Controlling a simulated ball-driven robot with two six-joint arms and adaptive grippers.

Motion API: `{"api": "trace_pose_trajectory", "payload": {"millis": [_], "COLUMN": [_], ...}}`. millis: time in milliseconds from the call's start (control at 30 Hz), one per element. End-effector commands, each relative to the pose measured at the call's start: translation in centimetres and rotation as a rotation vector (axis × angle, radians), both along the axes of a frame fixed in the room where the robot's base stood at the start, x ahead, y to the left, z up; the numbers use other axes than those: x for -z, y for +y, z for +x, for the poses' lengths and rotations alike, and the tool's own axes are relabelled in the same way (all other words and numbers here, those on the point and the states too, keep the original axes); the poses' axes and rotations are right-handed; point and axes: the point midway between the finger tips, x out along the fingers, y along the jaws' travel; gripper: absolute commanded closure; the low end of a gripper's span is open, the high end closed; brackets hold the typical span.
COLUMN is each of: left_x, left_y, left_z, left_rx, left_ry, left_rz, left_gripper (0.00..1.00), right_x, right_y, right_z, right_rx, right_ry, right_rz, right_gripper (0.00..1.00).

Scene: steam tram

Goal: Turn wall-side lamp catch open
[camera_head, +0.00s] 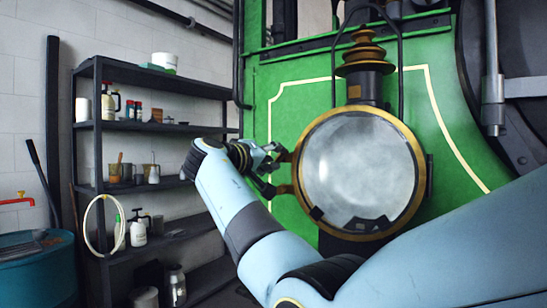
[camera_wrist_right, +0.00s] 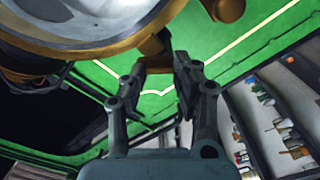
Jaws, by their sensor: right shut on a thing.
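The lamp (camera_head: 358,170) has a round clouded glass front in a brass rim and a stacked chimney on top. It is mounted on the green tram panel. Two brass-brown tabs stick out from its wall-side edge, an upper one (camera_head: 286,157) and a lower one (camera_head: 284,189). My right gripper (camera_head: 272,168) is at this edge. In the right wrist view, its fingers (camera_wrist_right: 162,62) are closed around the upper tab, which I take for the catch (camera_wrist_right: 158,62); the fingers partly hide it. The lower tab (camera_wrist_right: 228,8) is outside the fingers. My left gripper is not in view.
A dark shelf rack (camera_head: 150,127) with bottles, tins and jars stands against the tiled wall at left. A blue-green drum (camera_head: 38,275) stands at the lower left, below a red tap (camera_head: 17,200). A dark round tram part (camera_head: 480,100) is right of the lamp.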

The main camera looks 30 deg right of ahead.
Motion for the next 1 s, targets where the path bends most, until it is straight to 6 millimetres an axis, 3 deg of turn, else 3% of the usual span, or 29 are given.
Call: {"api": "trace_pose_trajectory", "payload": {"millis": [500,1000], "left_x": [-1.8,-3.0], "left_y": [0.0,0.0], "left_z": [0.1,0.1], "left_rx": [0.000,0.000], "left_ry": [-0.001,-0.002], "left_rz": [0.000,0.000], "left_gripper": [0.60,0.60], "right_x": [-0.2,-0.1], "right_y": [0.1,0.1], "right_z": [0.2,0.3], "right_rx": [0.000,0.000], "right_ry": [0.433,0.655], "right_rz": [-0.180,-0.274], "right_gripper": [1.00,1.00]}}
